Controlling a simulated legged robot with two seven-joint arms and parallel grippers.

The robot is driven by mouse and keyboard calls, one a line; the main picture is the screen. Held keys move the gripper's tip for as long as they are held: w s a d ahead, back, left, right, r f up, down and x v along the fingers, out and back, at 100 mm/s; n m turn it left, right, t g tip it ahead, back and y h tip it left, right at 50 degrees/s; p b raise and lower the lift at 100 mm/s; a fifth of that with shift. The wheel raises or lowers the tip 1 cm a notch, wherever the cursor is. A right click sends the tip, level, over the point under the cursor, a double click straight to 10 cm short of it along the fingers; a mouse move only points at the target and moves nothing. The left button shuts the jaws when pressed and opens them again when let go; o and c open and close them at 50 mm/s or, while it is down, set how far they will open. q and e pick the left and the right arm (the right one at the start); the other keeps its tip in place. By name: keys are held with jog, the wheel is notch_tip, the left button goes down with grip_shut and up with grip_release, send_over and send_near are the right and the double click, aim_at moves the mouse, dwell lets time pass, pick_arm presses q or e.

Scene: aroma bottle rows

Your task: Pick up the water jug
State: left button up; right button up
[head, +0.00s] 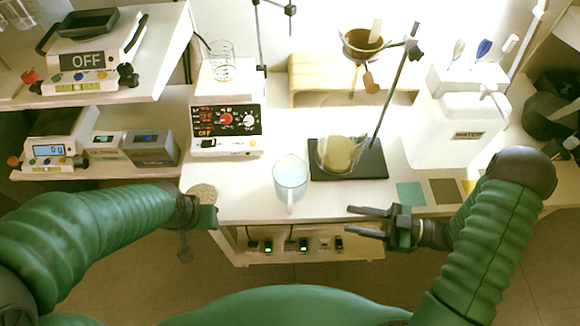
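A clear jug (290,177) with pale bluish contents stands upright on the white bench, near the middle of the front edge. Its handle points toward me. A white container (455,137) labelled WATER stands at the bench's right. My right gripper (350,221) is open and empty. Its two fingers point left, in front of the bench edge, to the lower right of the clear jug and apart from it. My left gripper (195,222) is by the bench's front left, apart from both vessels; its fingers are not clear enough to judge.
A flask (338,153) with yellowish liquid sits on a black stand base (373,161) right of the clear jug, under a funnel (362,44). A control unit (226,131) with a beaker (221,68) above stands behind left. Bare bench lies left of the jug.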

send_near(290, 209)
jog(key=w+a+f, duration=0.2)
jog(key=a, duration=0.2)
jog(key=b+x, duration=0.1)
jog(key=x, duration=0.4)
jog(key=shift+a+r, duration=0.1)
jog(key=shift+a, duration=0.3)
grip_shut()
dwell(0.8)
